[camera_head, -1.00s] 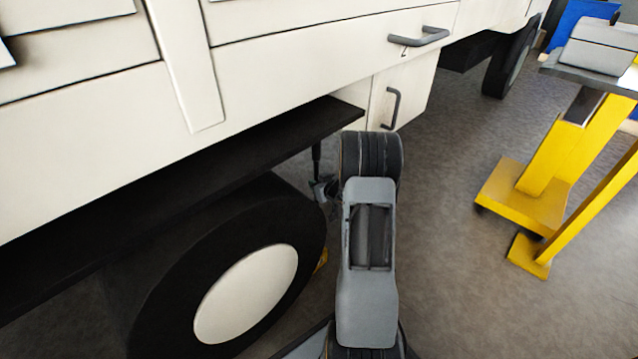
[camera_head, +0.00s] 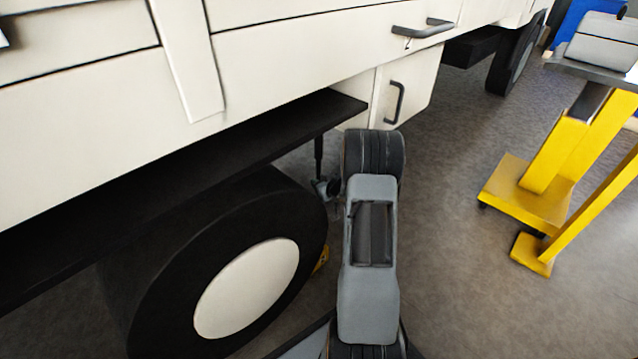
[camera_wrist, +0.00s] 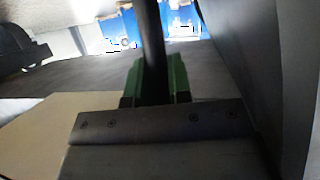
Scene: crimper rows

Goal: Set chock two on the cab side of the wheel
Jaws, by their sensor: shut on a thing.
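The wheel (camera_head: 180,270), a black tyre with a white hub, stands under the truck at the lower left of the head view. A small yellow piece (camera_head: 321,261), perhaps a chock, shows at the tyre's right edge, mostly hidden. My gripper (camera_wrist: 155,88) shows in the wrist view, with green parts on both sides of a dark upright rod (camera_wrist: 152,45). It is shut on this rod, which seems to be the handle of chock two. The chock's body cannot be made out.
The white truck body (camera_head: 300,45) hangs over the wheel, with a dark ledge (camera_head: 200,160) below it. A yellow stand (camera_head: 540,170) with a grey top is at the right. Grey floor (camera_head: 450,230) lies open between stand and truck.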

